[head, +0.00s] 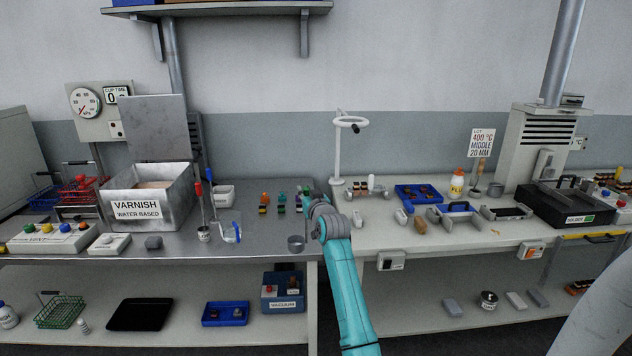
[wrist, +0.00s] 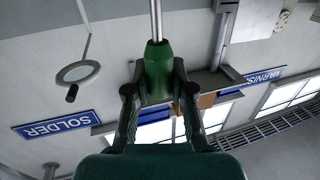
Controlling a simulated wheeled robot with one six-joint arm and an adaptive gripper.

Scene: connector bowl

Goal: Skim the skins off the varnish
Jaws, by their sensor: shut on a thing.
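The varnish tank (head: 148,206) is an open metal box on the left bench, labelled VARNISH WATER BASED. Brownish varnish (head: 154,184) shows inside; skins on it are too small to tell. In the wrist view my gripper (wrist: 158,88) is shut on a green handle (wrist: 157,70) with a thin metal rod (wrist: 156,20) running out of the picture. The far end of this tool is hidden there. In the head view my gripper (head: 318,205) is over the right end of the left bench, well right of the tank, and its fingers are hard to make out.
Small coloured parts (head: 264,203) stand behind. A ring lamp (head: 349,122) rises at the right bench.

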